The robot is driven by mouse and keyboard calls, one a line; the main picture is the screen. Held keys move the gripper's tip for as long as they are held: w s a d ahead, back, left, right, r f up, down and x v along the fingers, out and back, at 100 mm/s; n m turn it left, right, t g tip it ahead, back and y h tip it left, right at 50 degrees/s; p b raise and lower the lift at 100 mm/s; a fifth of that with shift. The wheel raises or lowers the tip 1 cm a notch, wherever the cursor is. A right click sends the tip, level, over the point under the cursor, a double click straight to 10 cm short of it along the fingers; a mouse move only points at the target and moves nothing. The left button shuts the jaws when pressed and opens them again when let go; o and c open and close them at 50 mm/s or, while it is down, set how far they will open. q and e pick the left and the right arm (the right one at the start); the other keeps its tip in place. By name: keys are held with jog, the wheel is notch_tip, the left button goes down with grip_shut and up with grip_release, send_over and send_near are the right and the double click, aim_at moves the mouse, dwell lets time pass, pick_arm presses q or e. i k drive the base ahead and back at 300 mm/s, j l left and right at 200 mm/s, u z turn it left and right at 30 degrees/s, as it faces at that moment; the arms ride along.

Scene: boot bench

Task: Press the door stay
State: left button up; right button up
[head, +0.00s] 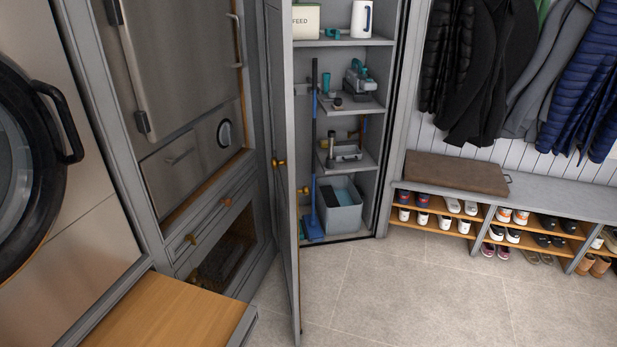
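A tall grey cupboard door (284,200) stands open, its edge toward me. It has a brass knob (279,162) on its left face, and another brass knob (304,190) shows just right of its edge. A small pale grey piece (301,89) sits between the door and the cupboard interior at upper shelf height; I cannot tell whether it is the door stay. No other part is clearly a door stay. Neither of my grippers is in the head view.
The open cupboard holds a blue broom (314,205), a grey bin (340,207) and shelved tools. A wooden-topped surface (165,312) juts out at the lower left. A shoe bench (540,205) stands under hanging coats at right. The tiled floor (420,290) is clear.

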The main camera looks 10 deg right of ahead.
aim_at(305, 190)
jog(key=i+l+u, duration=0.2)
jog(key=l, duration=0.45)
jog(key=i+l+u, duration=0.1)
jog(key=l+u, duration=0.15)
jog(key=l, duration=0.45)
jog(key=l+u, duration=0.2)
jog(key=l, duration=0.45)
